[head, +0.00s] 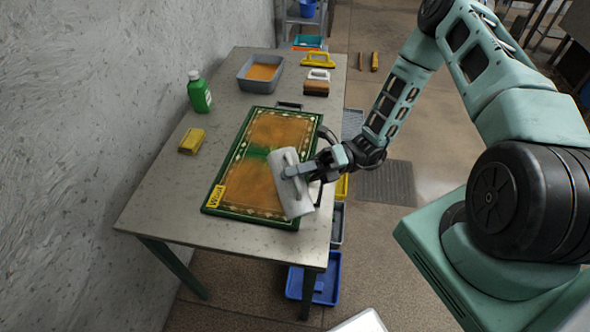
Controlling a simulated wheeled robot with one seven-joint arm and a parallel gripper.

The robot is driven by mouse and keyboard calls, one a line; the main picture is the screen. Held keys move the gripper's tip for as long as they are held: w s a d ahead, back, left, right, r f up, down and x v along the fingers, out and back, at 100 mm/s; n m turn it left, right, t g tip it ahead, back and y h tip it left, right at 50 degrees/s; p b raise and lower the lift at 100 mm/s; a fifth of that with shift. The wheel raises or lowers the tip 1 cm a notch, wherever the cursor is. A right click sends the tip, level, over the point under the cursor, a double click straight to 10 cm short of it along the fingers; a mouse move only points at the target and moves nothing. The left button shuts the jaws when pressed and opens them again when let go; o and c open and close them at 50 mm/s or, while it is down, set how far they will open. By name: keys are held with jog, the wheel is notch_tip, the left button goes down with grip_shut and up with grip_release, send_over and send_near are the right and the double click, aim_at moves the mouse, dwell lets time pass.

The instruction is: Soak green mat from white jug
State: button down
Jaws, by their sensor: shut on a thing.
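The green mat (237,170) lies flat on the metal table, with a patterned border, orange-brown areas and a yellow label at its near left corner. The white jug (291,185) is tilted above the mat's right part. My gripper (298,171) is shut on the jug at its right side. The jug and gripper hide part of the mat's right edge. A green patch shows on the mat just left of the jug; I cannot tell whether liquid is flowing.
On the table (160,206) stand a green bottle (199,95), a yellow sponge (191,141), a grey tub of orange liquid (261,72), a brush (317,84) and a yellow-handled tool (318,60). A wall borders the left. Blue trays (325,279) lie below the table.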

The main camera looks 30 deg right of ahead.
jog(key=n, duration=0.2)
jog(key=s+n, duration=0.1)
jog(key=n, duration=0.1)
jog(key=n+g, duration=0.1)
jog(key=n, duration=0.1)
jog(key=shift+s+a+r+h, duration=0.1)
jog(key=shift+s+r+h, duration=0.1)
jog(key=shift+s+h, duration=0.15)
jog(key=f+n, duration=0.1)
jog(key=n, duration=0.2)
jog(key=shift+w+f+h+b, duration=0.2)
jog(key=shift+f+h+b, duration=0.05)
jog(key=shift+f+b, duration=0.1)
jog(key=shift+w+f+n, duration=0.1)
jog(key=shift+f+n, duration=0.2)
jog(key=shift+n, duration=0.7)
